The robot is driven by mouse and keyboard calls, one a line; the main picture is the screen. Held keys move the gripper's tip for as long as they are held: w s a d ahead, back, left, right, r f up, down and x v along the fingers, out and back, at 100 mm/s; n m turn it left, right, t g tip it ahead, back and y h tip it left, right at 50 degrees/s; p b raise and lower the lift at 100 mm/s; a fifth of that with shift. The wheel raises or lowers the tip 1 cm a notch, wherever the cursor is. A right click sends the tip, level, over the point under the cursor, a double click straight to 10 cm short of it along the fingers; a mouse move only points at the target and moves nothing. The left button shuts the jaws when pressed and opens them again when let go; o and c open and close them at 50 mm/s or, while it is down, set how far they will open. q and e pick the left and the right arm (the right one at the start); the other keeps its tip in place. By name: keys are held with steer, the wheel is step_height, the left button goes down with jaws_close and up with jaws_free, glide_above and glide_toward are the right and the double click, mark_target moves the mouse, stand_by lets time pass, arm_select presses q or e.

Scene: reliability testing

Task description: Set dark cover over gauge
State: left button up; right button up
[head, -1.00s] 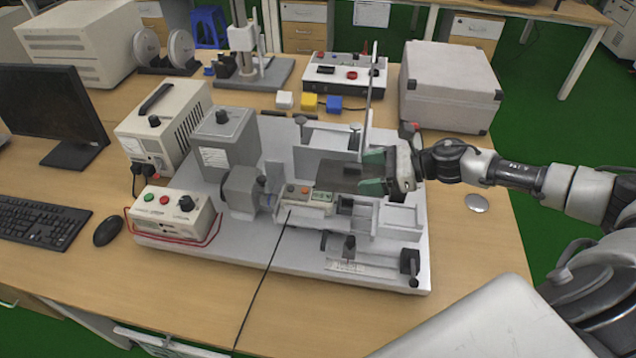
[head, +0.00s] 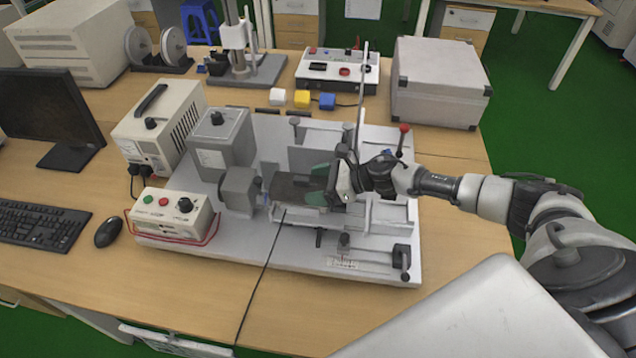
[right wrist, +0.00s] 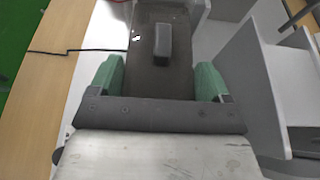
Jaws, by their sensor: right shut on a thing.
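The dark cover (head: 293,188) is a flat dark plate, held level over the middle of the grey test rig. My right gripper (head: 320,184) is shut on it, with green fingers at its right end. In the right wrist view the cover (right wrist: 143,75) lies between the green fingers (right wrist: 160,75), with a raised dark block (right wrist: 163,45) on top. The gauge is not visible; the cover and gripper hide that part of the rig. I cannot tell whether the cover touches the rig. My left gripper is not in view.
The rig's base plate (head: 215,247) fills the table's middle. A grey motor housing (head: 238,190) stands just left of the cover. A tall thin upright (head: 361,85) rises behind the gripper. A black cable (head: 262,270) runs toward the front edge. A control box (head: 172,213) is at left.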

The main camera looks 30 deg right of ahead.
steer(key=shift+f+b, duration=0.6)
steer(key=shift+b, duration=0.05)
steer(key=o, duration=0.8)
steer(key=shift+r, duration=0.1)
steer(key=shift+o, duration=0.2)
steer(key=shift+r+p, duration=0.2)
steer(key=shift+p, duration=0.1)
steer(key=shift+r+p, duration=0.45)
steer(key=shift+p, duration=0.05)
steer(key=b+v, duration=0.4)
steer(key=v, duration=0.8)
steer(key=shift+f, duration=0.15)
